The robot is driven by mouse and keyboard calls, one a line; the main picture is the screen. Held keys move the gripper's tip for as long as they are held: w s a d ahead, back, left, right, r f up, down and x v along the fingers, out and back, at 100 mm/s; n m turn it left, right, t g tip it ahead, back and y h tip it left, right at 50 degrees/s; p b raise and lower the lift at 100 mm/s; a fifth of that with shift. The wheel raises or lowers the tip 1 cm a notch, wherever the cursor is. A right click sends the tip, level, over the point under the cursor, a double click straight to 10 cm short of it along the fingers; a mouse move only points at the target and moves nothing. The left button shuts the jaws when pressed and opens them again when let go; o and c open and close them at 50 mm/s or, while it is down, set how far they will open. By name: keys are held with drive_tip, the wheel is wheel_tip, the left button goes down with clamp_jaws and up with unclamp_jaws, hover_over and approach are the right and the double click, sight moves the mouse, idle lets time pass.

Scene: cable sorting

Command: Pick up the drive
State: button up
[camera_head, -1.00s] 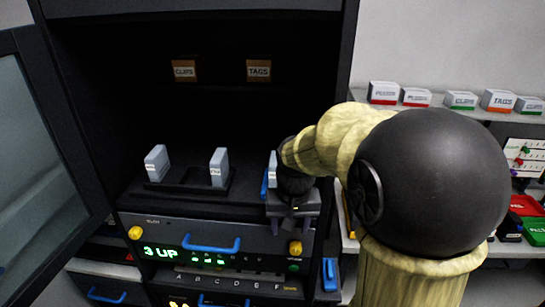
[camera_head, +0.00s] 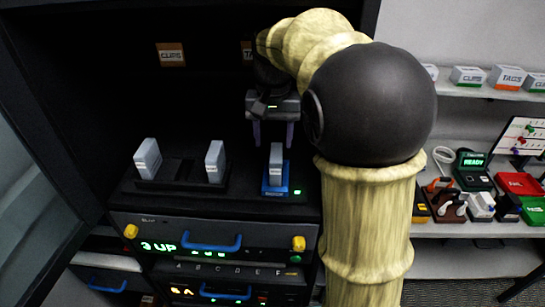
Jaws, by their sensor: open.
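Three light grey drives stand upright on top of the rack unit. The left drive (camera_head: 147,158) and the middle drive (camera_head: 215,161) are in a black two-slot holder (camera_head: 182,183). The right drive (camera_head: 276,165) stands in a blue dock (camera_head: 275,188) with a small green light beside it. My gripper (camera_head: 273,142) is open and empty, pointing down, with its two fingers just above and behind the right drive's top in the picture. I cannot tell whether the fingers touch it.
A cabinet frame surrounds the shelf, with an open glass door (camera_head: 35,170) at left. Below is a rack unit with a blue handle (camera_head: 212,243) and yellow knobs.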

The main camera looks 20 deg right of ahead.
sight(276, 153)
drive_tip(key=shift+w, duration=0.15)
drive_tip(key=shift+s+r, duration=0.1)
drive_tip(key=shift+s, duration=0.15)
drive_tip(key=shift+w+f, duration=0.15)
drive_tip(key=shift+f, duration=1.05)
drive_tip(key=shift+d+f+p, duration=0.3)
drive_tip(key=shift+f+p, duration=0.3)
wheel_tip(276, 153, down, 4)
drive_tip(key=shift+w+d+r+p, duration=0.1)
drive_tip(key=shift+r+p, duration=0.15)
drive_tip(key=shift+p, duration=0.3)
drive_tip(key=shift+w+f, duration=0.15)
drive_tip(key=shift+f, duration=0.15)
drive_tip(key=shift+s+r, duration=0.1)
drive_tip(key=shift+s, duration=0.15)
